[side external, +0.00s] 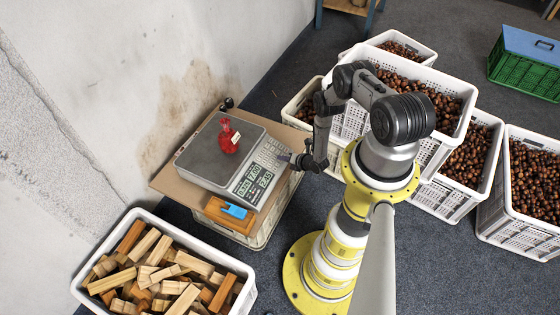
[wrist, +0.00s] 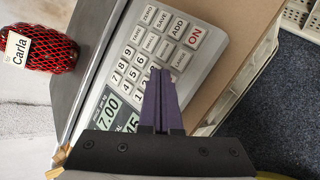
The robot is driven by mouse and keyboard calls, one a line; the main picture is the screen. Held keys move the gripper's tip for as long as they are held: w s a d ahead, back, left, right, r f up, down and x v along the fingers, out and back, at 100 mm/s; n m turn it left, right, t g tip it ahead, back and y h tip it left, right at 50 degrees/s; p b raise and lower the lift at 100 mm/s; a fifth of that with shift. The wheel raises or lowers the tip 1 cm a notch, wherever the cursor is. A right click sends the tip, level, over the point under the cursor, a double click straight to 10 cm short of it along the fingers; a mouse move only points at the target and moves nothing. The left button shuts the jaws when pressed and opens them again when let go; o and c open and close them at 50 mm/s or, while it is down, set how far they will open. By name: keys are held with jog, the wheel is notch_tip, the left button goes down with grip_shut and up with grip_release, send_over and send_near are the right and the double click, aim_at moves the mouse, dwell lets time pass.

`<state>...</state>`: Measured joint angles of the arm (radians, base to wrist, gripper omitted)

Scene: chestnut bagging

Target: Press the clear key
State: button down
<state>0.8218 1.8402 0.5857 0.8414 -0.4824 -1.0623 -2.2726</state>
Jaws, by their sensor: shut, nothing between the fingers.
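The scale (side external: 212,152) stands on a cardboard-topped crate, its keypad (side external: 270,153) on the right side. In the wrist view the keypad (wrist: 150,45) shows number keys and keys marked ZERO, SAVE, ADD and a red ON. A key (wrist: 181,60) below ADD and ON has small lettering that I cannot read surely; it may be the clear key. My gripper (wrist: 161,72) is shut and empty, its purple fingertips over the lower keypad, left of that key, hiding some keys. Whether the tips touch is unclear. In the side view my gripper (side external: 288,157) is at the keypad's right edge.
A red net bag (side external: 228,137) with a tag reading Carla (wrist: 17,48) lies on the scale pan. A blue object (side external: 234,211) lies below the scale's display. A crate of wood blocks (side external: 248,290) stands in front; several chestnut crates (side external: 465,88) stand right. A wall borders the left.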

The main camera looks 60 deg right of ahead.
jog(key=shift+w+f, duration=0.1)
jog(key=shift+f, duration=0.2)
dwell(0.6)
jog(key=shift+r, duration=0.15)
jog(key=shift+s+r, duration=0.25)
jog(key=shift+r, duration=0.3)
dwell(0.3)
jog(key=shift+s+r, duration=0.25)
jog(key=shift+r, duration=0.55)
jog(key=shift+s+r, duration=0.3)
jog(key=shift+r, duration=0.5)
jog(key=shift+s+r, duration=0.25)
jog(key=shift+r, duration=0.55)
